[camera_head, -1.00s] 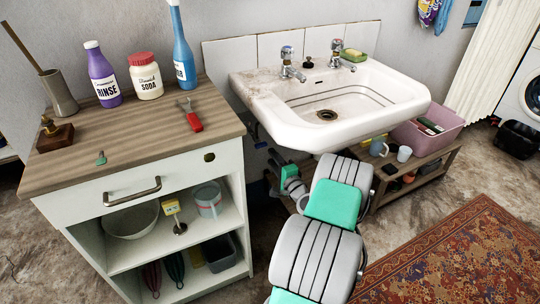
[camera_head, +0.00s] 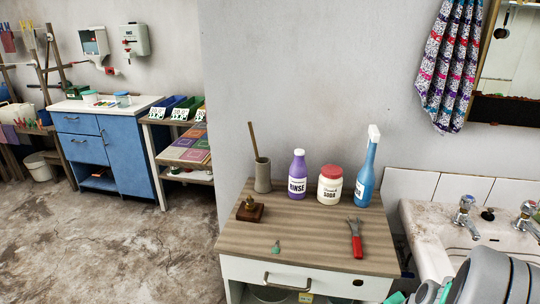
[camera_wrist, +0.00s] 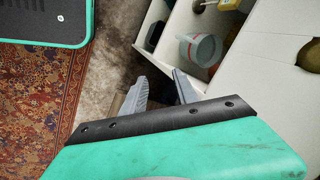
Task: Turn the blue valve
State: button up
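No valve that is clearly blue shows now. The white sink (camera_head: 425,222) is at the right edge of the head view, partly hidden by my arm. Its left tap (camera_head: 465,212) is chrome with a cap that looks bluish. The area under the sink is out of view. My gripper (camera_wrist: 160,77) shows in the wrist view, its two grey fingers apart with nothing between them. It points towards the open shelves of the white cabinet (camera_wrist: 270,85), away from the taps.
The cabinet's wooden top (camera_head: 310,238) holds a purple bottle (camera_head: 297,178), a soda jar (camera_head: 330,186), a blue spray bottle (camera_head: 367,172) and red-handled pliers (camera_head: 356,240). A blue cabinet (camera_head: 105,150) stands at the back left. Bare floor (camera_head: 110,245) lies left.

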jog(key=s+a+r+n+p, duration=0.1)
jog(key=a+r+n+p, duration=0.2)
jog(key=a+r, duration=0.4)
jog(key=s+a+r+n+p, duration=0.2)
jog(key=a+r+n, duration=0.4)
jog(key=r, duration=0.6)
jog(key=s+a+r+n+h+p, duration=0.1)
jog(key=s+a+r+n+p, duration=0.1)
jog(key=a+r+n+p, duration=0.2)
jog(key=a+r, duration=0.3)
jog(key=r, duration=0.3)
jog(key=shift+a+g, duration=0.3)
jog(key=shift+g, duration=0.1)
jog(key=shift+a, duration=0.25)
